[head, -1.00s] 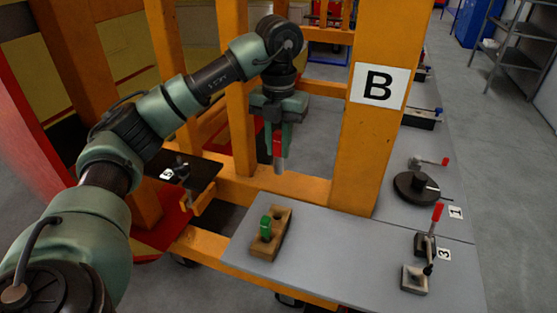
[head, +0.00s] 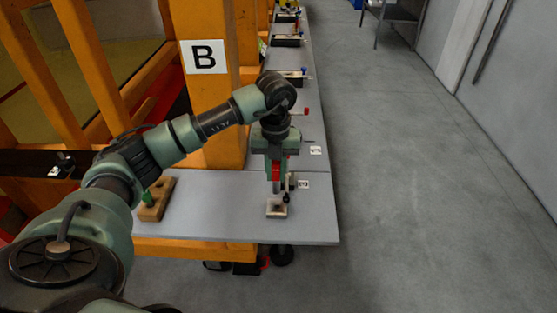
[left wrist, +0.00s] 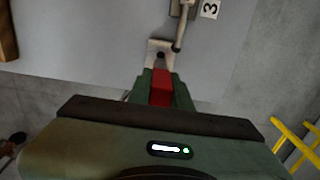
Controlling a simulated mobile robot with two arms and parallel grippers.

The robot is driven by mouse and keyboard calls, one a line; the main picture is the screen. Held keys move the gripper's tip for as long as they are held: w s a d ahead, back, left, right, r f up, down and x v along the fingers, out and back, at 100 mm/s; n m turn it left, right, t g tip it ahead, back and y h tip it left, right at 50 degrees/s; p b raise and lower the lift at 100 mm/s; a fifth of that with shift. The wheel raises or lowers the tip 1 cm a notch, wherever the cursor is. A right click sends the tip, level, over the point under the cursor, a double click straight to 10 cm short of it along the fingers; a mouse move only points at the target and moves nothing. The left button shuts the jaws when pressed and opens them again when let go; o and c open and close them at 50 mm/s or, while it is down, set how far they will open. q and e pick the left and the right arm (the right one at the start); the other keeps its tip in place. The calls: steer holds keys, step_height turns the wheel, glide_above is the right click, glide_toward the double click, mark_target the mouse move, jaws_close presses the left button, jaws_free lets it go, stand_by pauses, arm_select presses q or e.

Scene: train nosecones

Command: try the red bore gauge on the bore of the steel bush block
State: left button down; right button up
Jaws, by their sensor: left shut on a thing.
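My left gripper (head: 275,160) is shut on the red bore gauge (head: 276,172), which points down with its steel pin (head: 276,187) lowest. In the head view the pin shows just above the steel bush block (head: 277,209), a small pale block near the table's front edge. In the left wrist view the red grip (left wrist: 160,92) sits between the fingers, and the block (left wrist: 152,47) with its dark bore lies just beyond them. The pin is hidden there, and I cannot tell whether it is over the bore. My right gripper is not in view.
A clamp (head: 289,186) stands right behind the block; its arm (left wrist: 181,30) reaches toward the block in the wrist view. A wooden holder (head: 155,203) with a green gauge (head: 147,197) lies to the left. An orange post marked B (head: 208,95) rises behind.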

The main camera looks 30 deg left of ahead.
mark_target(276, 193)
arm_select(q)
steer(key=shift+w+d+f, duration=0.1)
steer(key=shift+d, duration=0.2)
steer(key=shift+a+f, duration=0.1)
steer(key=shift+a, duration=0.3)
steer(key=shift+d+f+b, duration=0.2)
steer(key=shift+f+b, duration=0.05)
steer(key=shift+b, duration=0.05)
steer(key=shift+f+b, duration=0.4)
steer(key=shift+f, duration=0.15)
steer(key=shift+f+b, duration=1.35)
steer(key=shift+f, duration=0.65)
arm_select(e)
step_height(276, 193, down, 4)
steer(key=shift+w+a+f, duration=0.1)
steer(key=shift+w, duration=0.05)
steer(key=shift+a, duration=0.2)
arm_select(q)
steer(key=shift+f+b, duration=0.25)
steer(key=shift+b, duration=0.05)
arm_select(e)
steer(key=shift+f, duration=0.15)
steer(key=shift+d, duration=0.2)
